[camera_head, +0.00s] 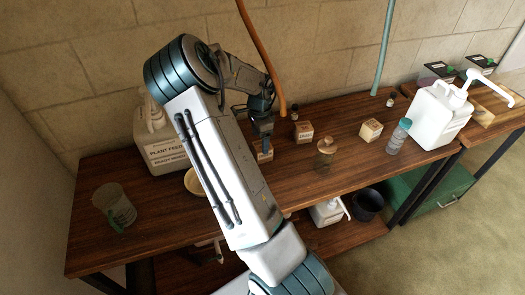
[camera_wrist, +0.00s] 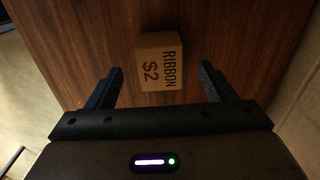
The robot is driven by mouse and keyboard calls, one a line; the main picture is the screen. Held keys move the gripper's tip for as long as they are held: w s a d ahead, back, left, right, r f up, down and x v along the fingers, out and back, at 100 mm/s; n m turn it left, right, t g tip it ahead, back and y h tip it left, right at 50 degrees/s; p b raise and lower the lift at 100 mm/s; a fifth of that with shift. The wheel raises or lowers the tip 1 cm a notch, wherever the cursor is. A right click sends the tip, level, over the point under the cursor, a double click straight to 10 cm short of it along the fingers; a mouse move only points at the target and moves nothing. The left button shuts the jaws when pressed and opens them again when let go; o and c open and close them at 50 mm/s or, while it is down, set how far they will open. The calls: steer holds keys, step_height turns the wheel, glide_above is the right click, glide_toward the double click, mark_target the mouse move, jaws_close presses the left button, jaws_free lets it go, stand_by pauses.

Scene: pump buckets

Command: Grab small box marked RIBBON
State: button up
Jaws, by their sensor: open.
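The small tan box marked RIBBON $2 (camera_wrist: 160,50) sits on the brown wooden table in the wrist view. My gripper (camera_wrist: 161,70) is open, with one dark finger on each side of the box in the picture and a gap on both sides. How far the fingertips are above the table is hard to tell. In the head view, my gripper (camera_head: 263,126) points down over a small tan box (camera_head: 265,156), partly hidden by my gripper and arm; its print is unreadable there.
Two other small boxes (camera_head: 303,131) (camera_head: 370,130) stand to the right. A plant feed jug (camera_head: 163,143) and a clear beaker (camera_head: 117,206) are at left.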

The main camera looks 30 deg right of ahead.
mark_target(260, 152)
step_height(260, 152, down, 7)
steer(key=shift+f, duration=0.15)
stand_by(0.4)
steer(key=c, duration=1.1)
